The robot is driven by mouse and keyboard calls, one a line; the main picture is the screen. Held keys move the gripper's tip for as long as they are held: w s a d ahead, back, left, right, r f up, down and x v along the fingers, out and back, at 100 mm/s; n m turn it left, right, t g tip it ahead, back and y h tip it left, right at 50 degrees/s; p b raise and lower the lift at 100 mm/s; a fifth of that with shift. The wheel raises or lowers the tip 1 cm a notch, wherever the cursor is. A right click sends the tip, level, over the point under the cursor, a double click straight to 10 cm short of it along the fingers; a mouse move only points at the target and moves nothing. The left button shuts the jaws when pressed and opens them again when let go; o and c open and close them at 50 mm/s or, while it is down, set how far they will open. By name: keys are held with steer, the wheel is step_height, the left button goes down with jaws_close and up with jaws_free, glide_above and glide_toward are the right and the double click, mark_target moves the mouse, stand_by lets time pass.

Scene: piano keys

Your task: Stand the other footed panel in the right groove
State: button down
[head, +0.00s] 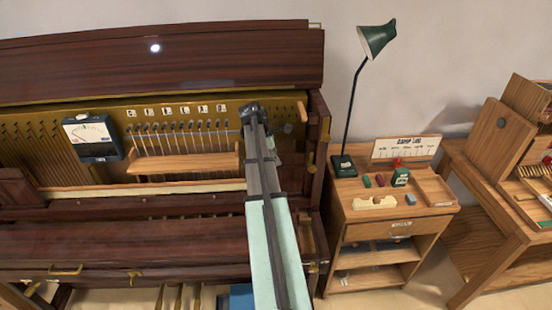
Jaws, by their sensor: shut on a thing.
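My arm reaches up from the bottom of the head view into the open front of the dark wooden piano. Its end is at the right end of the row of rods. My gripper (286,128) shows only as a small grey part right of the arm, mostly hidden. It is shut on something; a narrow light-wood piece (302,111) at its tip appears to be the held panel. Its foot cannot be made out. A light-wood ledge-like piece (185,163) lies across the piano's inside, left of my arm. I cannot make out the right groove.
A meter (89,136) stands at the left inside the piano. The piano's right side wall (318,150) is close to my gripper. A wooden cabinet (420,220) with a green lamp (376,40) and small items stands to the right, then a bench with a leaning board (500,135).

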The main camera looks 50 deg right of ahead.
stand_by(0.3)
steer(key=c, duration=1.1)
jaws_free()
steer(key=shift+c, duration=0.2)
steer(key=v, duration=1.2)
